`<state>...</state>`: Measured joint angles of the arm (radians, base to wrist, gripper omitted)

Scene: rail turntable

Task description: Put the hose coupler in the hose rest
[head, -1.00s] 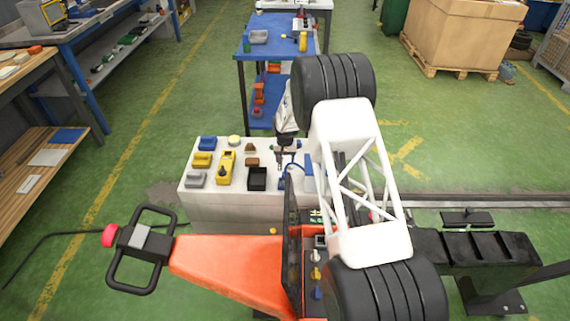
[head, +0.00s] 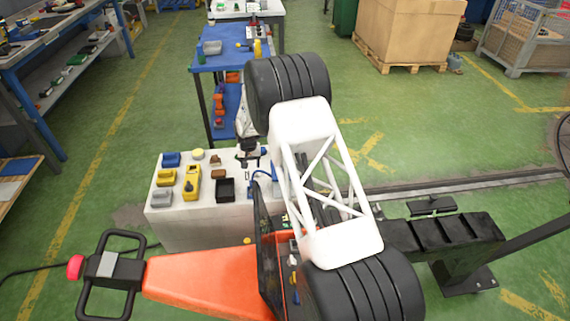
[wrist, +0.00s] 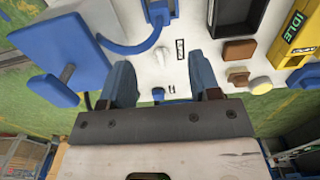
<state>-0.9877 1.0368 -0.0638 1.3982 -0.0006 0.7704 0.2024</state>
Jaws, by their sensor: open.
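My gripper (wrist: 163,88) is open and empty in the wrist view, its two blue fingers spread above the white bench top. A blue hose (wrist: 122,46) curves from the blue plate at left to a blue fitting (wrist: 159,12) beyond the fingers. A small pale, lever-like piece (wrist: 150,66) lies between and beyond the fingertips, apart from them. I cannot tell for certain which part is the hose coupler and which the hose rest. In the head view the hose (head: 262,175) shows at the bench's right end, partly hidden by the white frame; my fingertips are unclear there.
A blue plate (wrist: 75,50) rises left of the fingers. A black open box (head: 225,190), a yellow device (head: 191,182) and several small blocks stand on the white bench (head: 200,220). A large white frame (head: 340,215) with black rollers blocks the right side.

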